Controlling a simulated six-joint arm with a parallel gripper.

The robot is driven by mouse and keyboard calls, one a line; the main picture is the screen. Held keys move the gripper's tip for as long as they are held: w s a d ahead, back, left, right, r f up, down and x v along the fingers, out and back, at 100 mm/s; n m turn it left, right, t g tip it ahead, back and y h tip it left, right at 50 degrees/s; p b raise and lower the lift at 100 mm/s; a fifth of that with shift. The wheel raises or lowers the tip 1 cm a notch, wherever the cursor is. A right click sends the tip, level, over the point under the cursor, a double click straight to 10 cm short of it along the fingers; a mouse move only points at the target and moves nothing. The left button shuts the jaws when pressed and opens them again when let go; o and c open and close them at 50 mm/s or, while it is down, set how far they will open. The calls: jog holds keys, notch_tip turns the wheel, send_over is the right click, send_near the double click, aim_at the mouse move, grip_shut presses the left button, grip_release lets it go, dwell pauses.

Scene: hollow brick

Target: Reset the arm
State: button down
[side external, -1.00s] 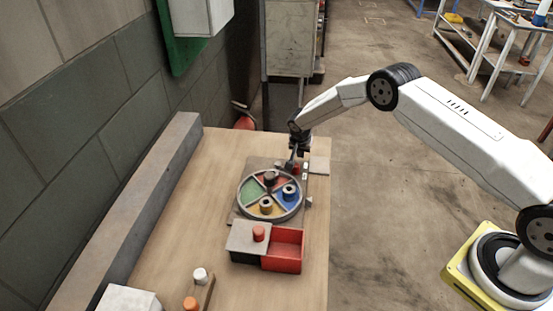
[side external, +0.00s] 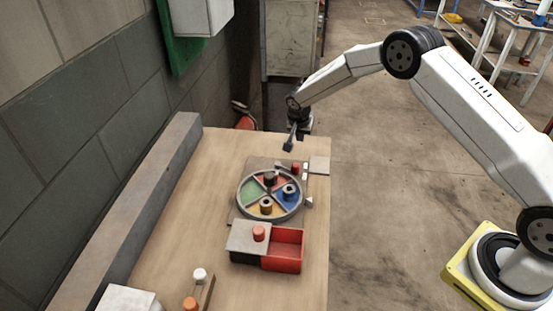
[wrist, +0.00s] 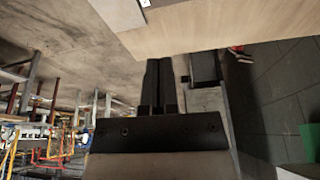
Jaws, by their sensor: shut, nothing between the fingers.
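My gripper (side external: 288,147) is shut and empty. In the side external view it hangs above the far end of the wooden table (side external: 190,205), apart from everything on it. In the wrist view my gripper (wrist: 158,68) shows as dark fingers close together, with the table edge (wrist: 200,35) at the top and floor beyond.
A round dial (side external: 246,211) with coloured sectors and small knobs sits on the table. A red box (side external: 282,262) with a grey lid (side external: 243,238) is nearer. A small red cylinder (side external: 295,168) stands behind the dial. A grey beam (side external: 150,215) runs along the wall side.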

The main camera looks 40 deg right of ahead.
jog(key=shift+s+a+r, duration=0.1)
jog(key=shift+r, duration=0.3)
jog(key=shift+s+r, duration=0.1)
jog(key=s+a+r+n+y, duration=0.1)
jog(key=s+r+n, duration=0.2)
jog(key=s, duration=0.7)
jog(key=s+a+r+n+y, duration=0.1)
jog(key=s+r+n, duration=0.3)
jog(key=s, duration=0.7)
jog(key=s+a+r+n+y, duration=0.1)
jog(key=s+a+r+n, duration=0.2)
jog(key=s, duration=0.7)
jog(key=shift+a+v, duration=0.2)
jog(key=shift+v, duration=0.7)
